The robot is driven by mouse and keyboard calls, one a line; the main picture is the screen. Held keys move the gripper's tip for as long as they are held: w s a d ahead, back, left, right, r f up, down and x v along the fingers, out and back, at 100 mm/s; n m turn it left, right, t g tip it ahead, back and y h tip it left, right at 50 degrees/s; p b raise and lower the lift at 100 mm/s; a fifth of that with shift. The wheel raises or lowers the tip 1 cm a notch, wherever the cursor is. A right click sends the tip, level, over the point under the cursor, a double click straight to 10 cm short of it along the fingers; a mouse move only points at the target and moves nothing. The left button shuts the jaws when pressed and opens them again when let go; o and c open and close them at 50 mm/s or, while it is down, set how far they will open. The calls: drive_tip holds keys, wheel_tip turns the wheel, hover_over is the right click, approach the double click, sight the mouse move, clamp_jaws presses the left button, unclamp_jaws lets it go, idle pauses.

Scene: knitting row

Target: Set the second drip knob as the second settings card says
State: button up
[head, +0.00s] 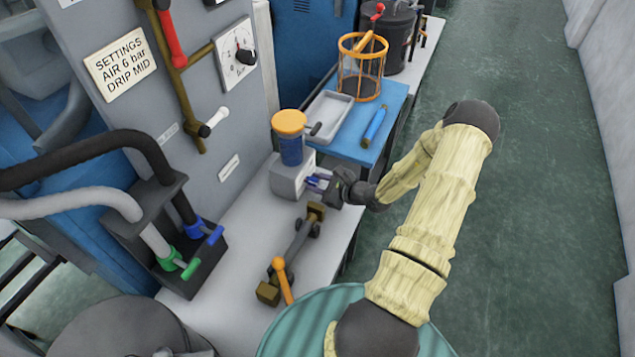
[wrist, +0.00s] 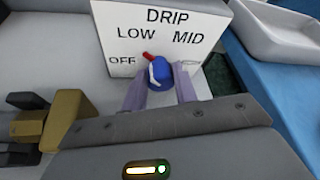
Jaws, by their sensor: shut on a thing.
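A settings card (head: 122,63) on the grey cabinet reads "SETTINGS AIR 6 bar DRIP MID". The drip unit, a white box (head: 285,180), stands on the pale bench with an orange-capped blue container (head: 290,138) on it. In the wrist view, the drip box face (wrist: 110,25) shows OFF, LOW and MID around a blue drip knob (wrist: 159,73). The knob's red pointer tip points up and left, roughly toward LOW. My gripper (head: 320,184) is at the box front, its pale fingers (wrist: 160,86) shut on either side of the knob. The knob's lower part is hidden.
A blue table (head: 395,100) behind holds a white tray (head: 328,115), an orange wire basket (head: 362,70) and a blue cylinder (head: 375,126). A brass-ended pipe with an orange lever (head: 283,280) lies nearer on the bench. A hose holder (head: 150,195) stands left. The floor at right is clear.

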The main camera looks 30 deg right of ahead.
drive_tip(key=shift+r+p, duration=0.1)
drive_tip(key=shift+p, duration=0.2)
drive_tip(key=shift+w+d+r+m+g+y+p, duration=0.1)
drive_tip(key=shift+m+g+y+p, duration=0.35)
drive_tip(key=shift+m+p, duration=0.55)
drive_tip(key=shift+m+g+y+p, duration=0.55)
drive_tip(key=shift+m+y+p, duration=0.3)
drive_tip(key=shift+m+p, duration=0.4)
drive_tip(key=m+y, duration=0.1)
drive_tip(key=m+g+y, duration=0.1)
drive_tip(key=m, duration=0.1)
drive_tip(key=shift+w+d+f, duration=0.15)
drive_tip(key=shift+d+f, duration=0.05)
drive_tip(key=shift+m+g+y, duration=0.4)
drive_tip(key=shift+m+y, duration=0.3)
drive_tip(key=shift+m, duration=0.35)
drive_tip(key=shift+w, duration=0.1)
drive_tip(key=o, duration=1)
drive_tip(key=shift+c, duration=0.2)
